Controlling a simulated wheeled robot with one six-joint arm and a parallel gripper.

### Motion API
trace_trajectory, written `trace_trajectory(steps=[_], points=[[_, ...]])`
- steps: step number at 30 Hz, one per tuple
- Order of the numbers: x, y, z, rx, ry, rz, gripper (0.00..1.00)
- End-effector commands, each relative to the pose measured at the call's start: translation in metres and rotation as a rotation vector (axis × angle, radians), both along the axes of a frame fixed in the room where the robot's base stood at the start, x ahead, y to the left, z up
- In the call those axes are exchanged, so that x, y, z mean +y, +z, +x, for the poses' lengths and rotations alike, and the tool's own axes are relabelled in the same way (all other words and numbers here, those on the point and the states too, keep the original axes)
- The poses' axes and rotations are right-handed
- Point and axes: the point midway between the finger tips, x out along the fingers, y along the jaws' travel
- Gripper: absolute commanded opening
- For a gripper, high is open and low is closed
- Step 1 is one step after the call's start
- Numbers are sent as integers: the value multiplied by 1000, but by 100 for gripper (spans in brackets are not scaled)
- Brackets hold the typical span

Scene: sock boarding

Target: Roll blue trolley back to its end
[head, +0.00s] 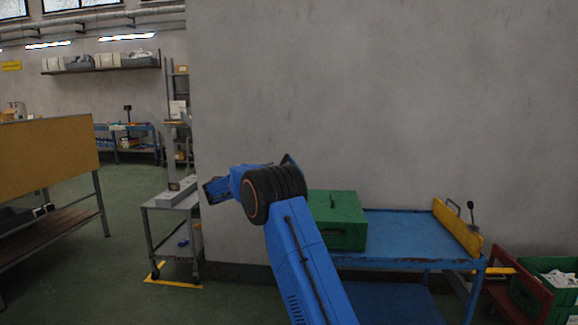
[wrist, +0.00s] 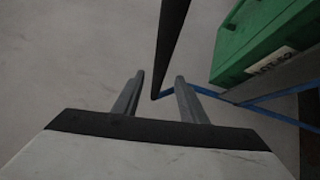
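A blue trolley-like table (head: 400,228) with a lower shelf (head: 390,300) stands against the grey wall at the right in the head view. Its wheels are not in view. A green box (head: 338,228) sits on its left part, and my arm hides its left end. In the wrist view, my gripper (wrist: 158,92) has its two fingers apart. A dark bar (wrist: 170,40) comes down from the top, its lower end appearing between the fingertips without visible contact. The green box (wrist: 262,40) and thin blue rails (wrist: 265,115) show to the right there.
A grey cart (head: 172,205) stands on yellow floor marking left of my arm. A yellow panel (head: 458,228) stands at the blue table's right end. A red cart (head: 515,300) and green crate (head: 550,280) are at far right. The green floor (head: 90,255) is open at left.

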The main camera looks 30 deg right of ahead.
Motion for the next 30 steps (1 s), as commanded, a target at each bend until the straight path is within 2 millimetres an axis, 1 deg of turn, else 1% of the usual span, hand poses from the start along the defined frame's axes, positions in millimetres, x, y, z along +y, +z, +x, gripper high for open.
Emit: trace_trajectory(steps=[1,9,15,18,22,30], points=[[-10,2,1,-1,-3,0,39],[-56,8,10,-2,-3,1,39],[-86,12,17,0,-2,0,39],[-96,13,19,0,-1,0,39],[-104,15,21,0,0,0,39],[-107,15,22,-1,0,0,39]])
